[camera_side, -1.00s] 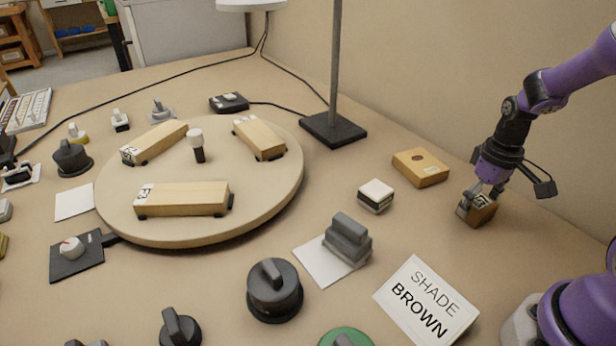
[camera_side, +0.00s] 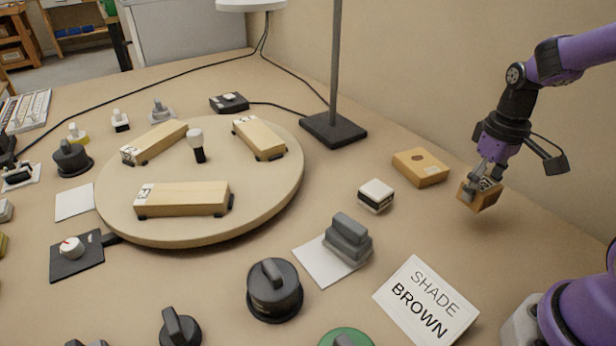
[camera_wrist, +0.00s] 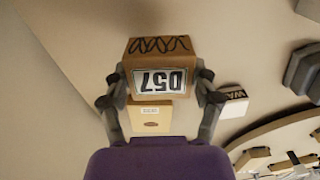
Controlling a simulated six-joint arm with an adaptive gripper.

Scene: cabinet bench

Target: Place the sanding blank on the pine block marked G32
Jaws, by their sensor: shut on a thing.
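My gripper (camera_side: 486,178) is shut on a small brown block (camera_side: 478,198) and holds it above the bench at the right. In the wrist view the block (camera_wrist: 160,50) sits between both fingers (camera_wrist: 161,88), with a label reading D57 upside down and a dark wavy scribble. I cannot tell whether it is the sanding blank. Three long pine blocks lie on the round turntable (camera_side: 220,155): front (camera_side: 182,198), back left (camera_side: 158,140) and back right (camera_side: 260,138). Each has a marked end, but I cannot read the markings, so which is G32 is unclear.
A yellow-brown box (camera_side: 420,167) and a black-and-white block (camera_side: 376,195) lie between my gripper and the turntable. A lamp base (camera_side: 333,130) stands behind. A grey stepped piece (camera_side: 347,240), black knob (camera_side: 273,290) and SHADE BROWN card (camera_side: 426,300) are in front.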

